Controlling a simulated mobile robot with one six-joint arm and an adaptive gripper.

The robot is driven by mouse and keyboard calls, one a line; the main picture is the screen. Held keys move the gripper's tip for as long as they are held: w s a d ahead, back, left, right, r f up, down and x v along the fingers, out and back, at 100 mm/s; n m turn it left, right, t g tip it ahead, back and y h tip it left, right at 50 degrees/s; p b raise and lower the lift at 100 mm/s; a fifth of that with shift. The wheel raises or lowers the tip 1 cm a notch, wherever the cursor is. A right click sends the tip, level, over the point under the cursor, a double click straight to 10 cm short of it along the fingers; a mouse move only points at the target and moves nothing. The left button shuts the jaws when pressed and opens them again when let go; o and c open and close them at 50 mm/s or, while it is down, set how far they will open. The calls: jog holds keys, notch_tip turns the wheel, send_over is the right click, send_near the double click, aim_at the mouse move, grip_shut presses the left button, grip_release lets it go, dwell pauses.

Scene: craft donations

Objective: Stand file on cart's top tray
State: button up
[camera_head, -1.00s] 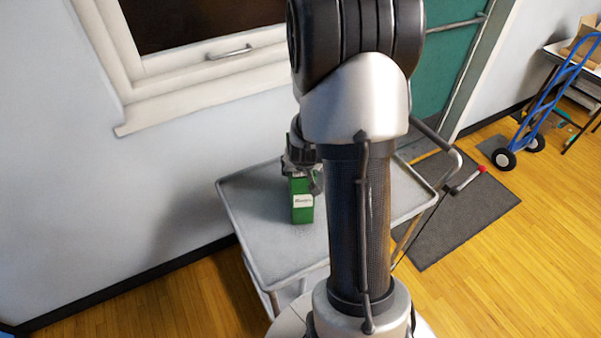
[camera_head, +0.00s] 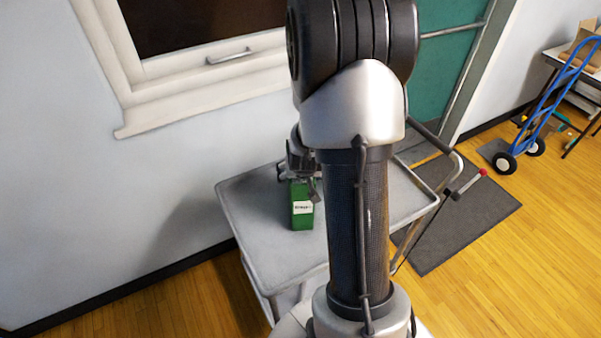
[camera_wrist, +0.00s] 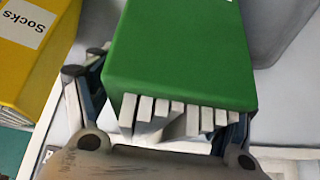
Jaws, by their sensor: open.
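The green file (camera_head: 302,216) with a white label stands upright on the cart's grey top tray (camera_head: 262,245), its base appearing to rest on the surface. My gripper (camera_head: 302,170) is at the file's top, its jaws open on either side of it. In the wrist view, the green file (camera_wrist: 180,50) fills the space between the fingers of my gripper (camera_wrist: 172,105), with its white page edges facing the palm. I cannot tell whether either finger touches it. My arm hides the tray's right middle part in the head view.
A yellow file (camera_wrist: 30,45) labelled "Socks" is close by at the left of the wrist view. A wall with a window (camera_head: 200,70) is behind the cart. The tray's left and front areas look clear. A blue hand truck (camera_head: 545,110) stands far right.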

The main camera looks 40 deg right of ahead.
jog(key=p+v, duration=0.4)
jog(key=v, duration=0.7)
jog(key=shift+w+r+p, duration=0.15)
jog(key=shift+r+p, duration=0.05)
jog(key=shift+p, duration=0.15)
jog(key=shift+s+a+r, duration=0.25)
jog(key=shift+a+r, duration=0.05)
jog(key=shift+r, duration=0.2)
jog(key=s+a+r+n+y, duration=0.2)
jog(key=s+a+r+n, duration=0.1)
jog(key=a+r, duration=0.55)
jog(key=s+a+r+n+y, duration=0.1)
jog(key=s+a+r+n, duration=0.3)
jog(key=a, duration=0.7)
jog(key=s+a+r, duration=0.3)
jog(key=s+r, duration=0.1)
jog(key=s, duration=0.3)
jog(key=shift+s+a+g+y, duration=0.2)
jog(key=shift+s+g+y, duration=0.1)
jog(key=shift+g+y, duration=0.1)
